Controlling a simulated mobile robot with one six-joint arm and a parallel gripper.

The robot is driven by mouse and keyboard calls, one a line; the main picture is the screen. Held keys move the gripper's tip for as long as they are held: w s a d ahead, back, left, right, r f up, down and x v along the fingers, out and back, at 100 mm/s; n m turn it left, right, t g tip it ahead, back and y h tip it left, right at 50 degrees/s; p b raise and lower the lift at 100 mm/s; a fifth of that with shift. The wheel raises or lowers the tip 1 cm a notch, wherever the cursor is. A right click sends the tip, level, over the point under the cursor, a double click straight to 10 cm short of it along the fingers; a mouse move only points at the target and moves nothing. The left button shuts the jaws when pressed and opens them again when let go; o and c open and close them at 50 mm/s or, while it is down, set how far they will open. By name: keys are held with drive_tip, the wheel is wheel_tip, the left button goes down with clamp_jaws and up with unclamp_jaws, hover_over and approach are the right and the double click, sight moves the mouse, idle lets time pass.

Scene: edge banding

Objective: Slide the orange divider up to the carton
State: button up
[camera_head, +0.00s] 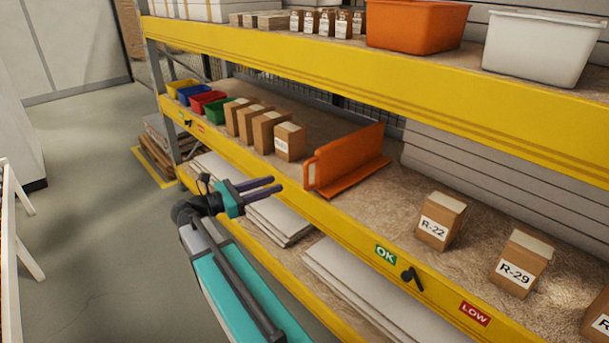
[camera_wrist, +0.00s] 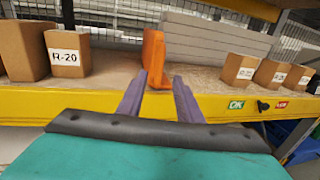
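The orange divider (camera_head: 345,160), an upright panel with a foot and a front handle, stands on the middle shelf; it also shows in the wrist view (camera_wrist: 153,55). The nearest carton on its left (camera_head: 289,142), labelled R-20 in the wrist view (camera_wrist: 68,54), stands apart from it. Carton R-22 (camera_head: 440,220) stands further off on its right, across a bare stretch. My gripper (camera_head: 279,184) is in front of the shelf edge, left of the divider's handle in the head view. Its purple fingers are apart and empty, pointing toward the shelf in the wrist view (camera_wrist: 160,78).
Several cartons and small coloured bins (camera_head: 208,102) fill the shelf's left part. Carton R-29 (camera_head: 520,263) stands further right. The yellow front beam (camera_head: 335,222) carries OK and LOW tags and a black clip (camera_head: 411,277). Another yellow beam (camera_head: 400,75) runs above.

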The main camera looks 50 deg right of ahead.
sight(305, 185)
drive_tip(key=x, duration=1.3)
drive_tip(key=shift+s+d, duration=0.1)
clamp_jaws()
drive_tip(key=shift+f, duration=0.1)
